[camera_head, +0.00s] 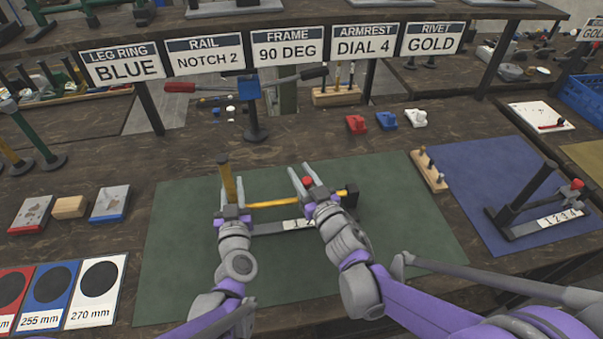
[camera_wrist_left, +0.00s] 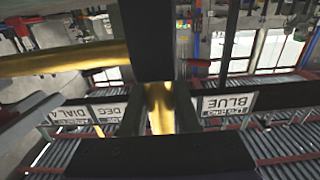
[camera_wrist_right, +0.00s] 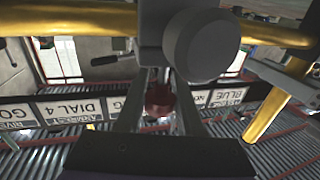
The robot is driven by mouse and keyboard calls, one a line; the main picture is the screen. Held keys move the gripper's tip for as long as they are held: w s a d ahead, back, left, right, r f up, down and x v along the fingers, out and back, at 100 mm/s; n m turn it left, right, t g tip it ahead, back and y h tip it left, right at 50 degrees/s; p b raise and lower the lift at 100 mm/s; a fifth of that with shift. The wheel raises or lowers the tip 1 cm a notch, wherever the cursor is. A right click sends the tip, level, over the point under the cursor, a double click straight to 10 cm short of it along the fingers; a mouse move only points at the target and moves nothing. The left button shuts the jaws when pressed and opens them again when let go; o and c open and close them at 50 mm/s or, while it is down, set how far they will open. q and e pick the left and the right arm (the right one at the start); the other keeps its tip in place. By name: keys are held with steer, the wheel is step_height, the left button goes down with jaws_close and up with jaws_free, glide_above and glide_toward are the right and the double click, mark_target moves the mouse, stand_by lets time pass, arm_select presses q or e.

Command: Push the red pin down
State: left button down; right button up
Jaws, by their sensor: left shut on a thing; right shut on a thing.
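The red pin (camera_head: 308,181) stands on the fixture on the green mat, between the fingers of my right gripper (camera_head: 308,184). The right wrist view shows the red pin (camera_wrist_right: 159,99) between its two fingers, beside a grey round knob (camera_wrist_right: 207,45). A gold horizontal bar (camera_head: 275,203) runs across the fixture to a black block at its right end. A gold upright post (camera_head: 227,178) rises at its left end. My left gripper (camera_head: 229,200) is shut on this post, which shows in the left wrist view (camera_wrist_left: 160,108).
The green mat (camera_head: 180,270) has free room around the fixture. A pin rack (camera_head: 430,172) lies at its right edge. A second, dark fixture (camera_head: 530,215) stands on the blue mat. Red, blue and white clips (camera_head: 386,121) lie behind. Sign boards (camera_head: 287,47) stand at the back.

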jaws_close()
stand_by(0.8)
steer(key=shift+f, duration=1)
steer(key=o, duration=0.9)
jaws_free()
